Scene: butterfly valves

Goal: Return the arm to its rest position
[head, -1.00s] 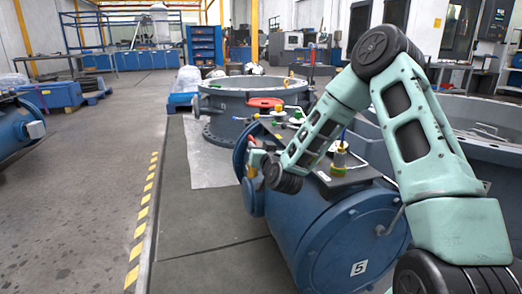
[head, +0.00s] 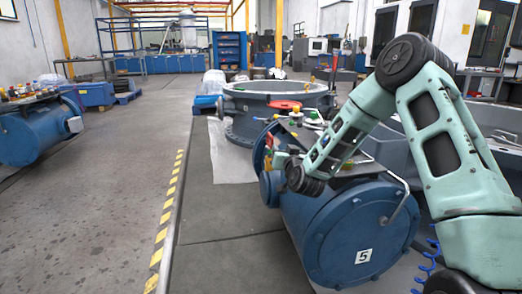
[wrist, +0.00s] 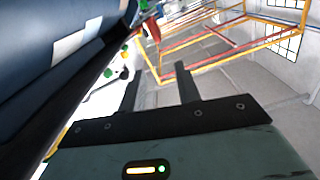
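My arm (head: 440,135), pale green with black joints, is bent at a high elbow on the right of the head view. Its forearm slopes down left to a wrist (head: 303,180) in front of the blue valve body (head: 340,235) marked 5. My gripper (wrist: 158,80) shows in the wrist view with its two dark fingers apart and nothing between them. In the head view the gripper is mostly hidden behind the wrist. In the wrist view a large blue surface (wrist: 50,45) lies close on the left. I cannot tell whether the gripper touches anything.
Coloured fittings and a red handwheel (head: 283,105) are at the top of valve 5. A large grey-blue ring (head: 250,120) stands behind it. Another blue valve body (head: 42,135) is at far left. The floor aisle (head: 110,185) beside the yellow-black stripe (head: 170,205) is clear.

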